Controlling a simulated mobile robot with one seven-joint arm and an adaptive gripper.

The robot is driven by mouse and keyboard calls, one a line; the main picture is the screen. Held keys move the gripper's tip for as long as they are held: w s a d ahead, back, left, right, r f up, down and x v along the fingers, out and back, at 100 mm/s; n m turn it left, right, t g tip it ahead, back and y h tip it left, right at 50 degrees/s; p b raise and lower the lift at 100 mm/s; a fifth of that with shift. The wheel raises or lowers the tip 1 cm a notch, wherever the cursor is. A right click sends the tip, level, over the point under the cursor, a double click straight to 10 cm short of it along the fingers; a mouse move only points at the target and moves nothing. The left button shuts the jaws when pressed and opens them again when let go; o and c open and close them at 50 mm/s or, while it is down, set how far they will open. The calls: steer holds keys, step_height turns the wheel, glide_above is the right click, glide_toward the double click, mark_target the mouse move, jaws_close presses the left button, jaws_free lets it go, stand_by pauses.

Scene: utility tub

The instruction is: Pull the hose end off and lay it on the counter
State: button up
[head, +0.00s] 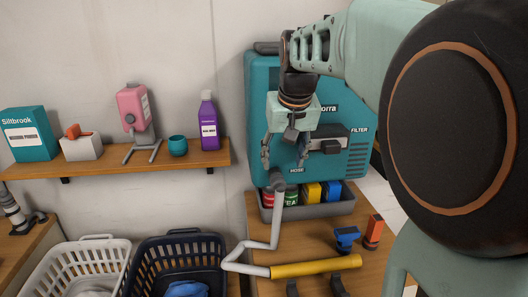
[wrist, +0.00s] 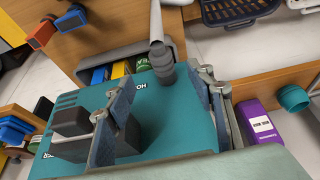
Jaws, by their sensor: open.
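The hose end (head: 277,181) is a dark grey cuff at the teal machine's front, below the HOSE label. A pale grey hose (head: 278,222) hangs from it and bends down to a yellow tube on the wooden counter (head: 300,238). My gripper (head: 284,166) is open in front of the machine, just above the hose end. In the wrist view the hose end (wrist: 163,70) shows between the two spread fingertips (wrist: 168,85), with no finger clearly touching it. Whether the cuff is seated on its port is hard to see. The teal machine (head: 262,90) stands upright behind.
A grey tray (head: 335,208) with several coloured boxes and cans sits under the machine. The yellow tube (head: 315,268), a blue clamp-like item (head: 347,238) and an orange one (head: 373,232) lie on the counter. Laundry baskets (head: 178,262) stand left. The counter's middle is fairly clear.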

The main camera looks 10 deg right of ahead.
mark_target(279, 182)
steer(key=x, duration=1)
steer(key=shift+w+f, duration=0.15)
steer(key=shift+f, duration=0.1)
steer(key=shift+c, duration=0.4)
steer(key=c, duration=1.2)
steer(key=shift+s+b, duration=0.55)
steer(key=shift+s, duration=2.1)
